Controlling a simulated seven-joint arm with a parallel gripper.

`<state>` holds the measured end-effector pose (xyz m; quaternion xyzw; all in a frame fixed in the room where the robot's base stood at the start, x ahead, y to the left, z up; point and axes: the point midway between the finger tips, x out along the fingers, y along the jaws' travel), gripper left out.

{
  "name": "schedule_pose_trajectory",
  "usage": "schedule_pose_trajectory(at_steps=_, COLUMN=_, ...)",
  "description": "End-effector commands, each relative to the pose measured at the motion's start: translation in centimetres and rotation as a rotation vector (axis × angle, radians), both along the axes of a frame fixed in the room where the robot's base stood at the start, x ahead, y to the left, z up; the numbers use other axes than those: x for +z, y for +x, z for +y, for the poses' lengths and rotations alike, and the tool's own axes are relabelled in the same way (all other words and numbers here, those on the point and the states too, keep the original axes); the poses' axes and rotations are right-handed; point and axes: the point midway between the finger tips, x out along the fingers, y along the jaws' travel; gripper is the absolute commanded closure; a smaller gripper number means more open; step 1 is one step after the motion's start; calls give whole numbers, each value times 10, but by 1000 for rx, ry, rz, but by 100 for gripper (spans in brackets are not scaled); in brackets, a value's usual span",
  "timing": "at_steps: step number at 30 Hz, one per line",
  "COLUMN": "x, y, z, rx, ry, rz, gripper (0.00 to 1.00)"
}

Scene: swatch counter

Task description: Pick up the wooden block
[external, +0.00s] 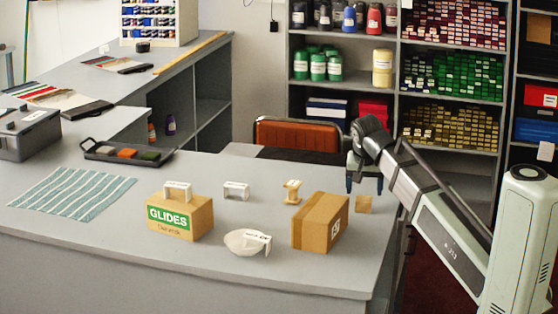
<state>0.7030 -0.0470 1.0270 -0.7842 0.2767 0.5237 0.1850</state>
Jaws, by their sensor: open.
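A small tan wooden block (363,204) sits on the grey counter near its right end, just right of a cardboard box. My gripper (364,187) is open, with its two dark blue fingers pointing down. In the picture it is just above the block, with one fingertip to each side. I cannot tell from this single view whether it is directly over the block in depth. Nothing shows between the fingers.
A taped cardboard box (318,222) stands close left of the block. A wooden spool-like piece (292,191), a white bowl (246,242), a "GLIDES" box (180,219) and a striped cloth (72,193) lie further left. The counter's right edge (385,265) is near.

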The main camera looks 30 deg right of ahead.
Motion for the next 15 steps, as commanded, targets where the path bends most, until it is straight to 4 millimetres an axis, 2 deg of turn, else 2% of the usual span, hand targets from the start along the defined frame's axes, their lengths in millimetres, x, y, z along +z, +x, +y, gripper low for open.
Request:
schedule_pose_trajectory(at_steps=9, x=-33, y=11, z=-8, rx=0, ry=1, rz=2, gripper=22)
schedule_pose_trajectory(at_steps=15, x=-43, y=14, z=-11, rx=0, ry=0, rz=0, gripper=22)
